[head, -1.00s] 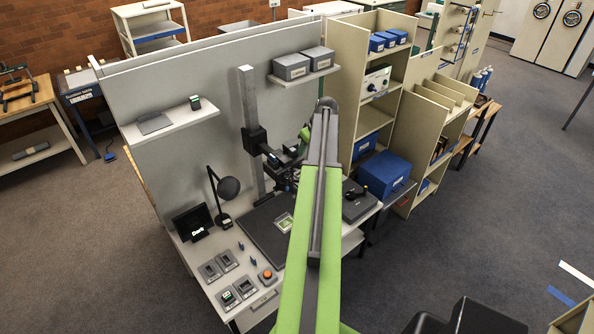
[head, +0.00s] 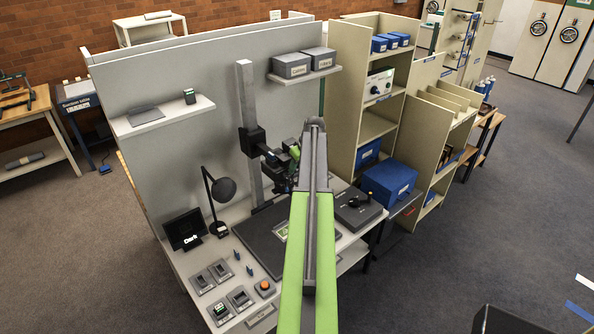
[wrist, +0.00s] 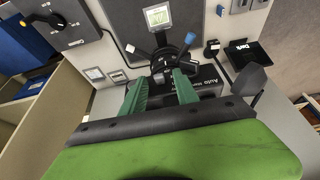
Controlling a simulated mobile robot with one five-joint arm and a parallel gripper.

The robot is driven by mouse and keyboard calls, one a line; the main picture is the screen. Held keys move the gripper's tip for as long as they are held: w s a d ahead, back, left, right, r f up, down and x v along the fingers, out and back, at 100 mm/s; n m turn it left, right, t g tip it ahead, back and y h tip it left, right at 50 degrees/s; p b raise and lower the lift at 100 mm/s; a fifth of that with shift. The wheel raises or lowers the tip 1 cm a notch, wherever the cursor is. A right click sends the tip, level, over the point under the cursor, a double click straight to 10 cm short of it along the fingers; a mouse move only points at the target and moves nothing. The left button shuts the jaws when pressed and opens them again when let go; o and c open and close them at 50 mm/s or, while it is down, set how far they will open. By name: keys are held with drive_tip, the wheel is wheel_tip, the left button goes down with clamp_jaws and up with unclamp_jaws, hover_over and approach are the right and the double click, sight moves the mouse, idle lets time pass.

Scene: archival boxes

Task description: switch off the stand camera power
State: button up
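The stand camera (head: 283,180) is a black unit on a grey column (head: 249,105) above the dark baseboard (head: 262,243). In the wrist view, a black unit with white lettering (wrist: 207,83), apparently the camera, sits close beyond my gripper (wrist: 163,80), with a blue-tipped lever (wrist: 186,40) and a white-tipped lever (wrist: 131,49). My gripper's two green fingers stand apart with nothing visible between them. Whether they touch the unit I cannot tell. My arm hides most of the gripper in the head view. No power switch is clearly readable.
A lamp (head: 222,190) and a small screen reading "Dark" (head: 185,230) stand left of the baseboard. Several switch boxes (head: 219,270) and an orange button (head: 264,287) are at the front left. A lever box (head: 357,211) and blue box (head: 390,183) are right.

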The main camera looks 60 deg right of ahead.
clamp_jaws()
drive_tip(key=shift+s+a+f+t+b, duration=0.25)
drive_tip(key=shift+f+t+b, duration=0.3)
drive_tip(key=shift+b, duration=0.6)
drive_tip(key=t+b, duration=0.2)
drive_tip(key=b, duration=0.2)
drive_tip(key=f+t+h+b, duration=0.1)
drive_tip(key=t+b, duration=0.1)
drive_tip(key=b, duration=0.1)
drive_tip(key=f+t+h+b, duration=0.1)
drive_tip(key=t+b, duration=0.1)
drive_tip(key=b, duration=0.2)
drive_tip(key=shift+s+b, duration=0.35)
drive_tip(key=shift+s, duration=0.05)
drive_tip(key=shift+r+t, duration=0.1)
drive_tip(key=shift+t, duration=0.15)
